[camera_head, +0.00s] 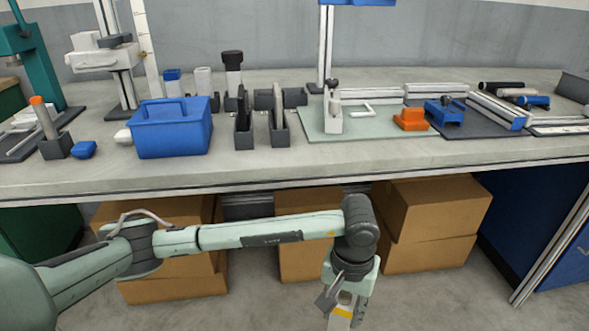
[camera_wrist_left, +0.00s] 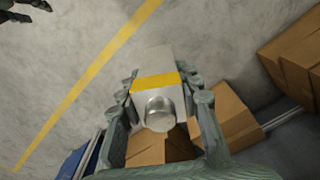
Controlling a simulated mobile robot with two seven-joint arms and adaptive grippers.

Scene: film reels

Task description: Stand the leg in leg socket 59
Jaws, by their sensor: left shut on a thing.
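My left gripper (camera_head: 342,300) hangs low in front of the bench, below its top. It is shut on a pale leg (camera_head: 341,318) with a yellow band. In the left wrist view the leg (camera_wrist_left: 157,65) sits between the two fingers (camera_wrist_left: 163,88), its round metal end toward the camera and its body pointing away over the floor. Leg socket 59 cannot be made out; no number is readable. Dark fingers, seemingly of my right gripper (camera_wrist_left: 25,10), show at the top left corner of the left wrist view, partly cut off.
The bench top (camera_head: 330,165) carries a blue toolbox (camera_head: 172,135), dark upright holders (camera_head: 245,132), a pale green mat (camera_head: 370,127), an orange block (camera_head: 411,119) and a blue-topped fixture (camera_head: 444,112). Cardboard boxes (camera_head: 430,220) stand under the bench. The front strip of the top is clear.

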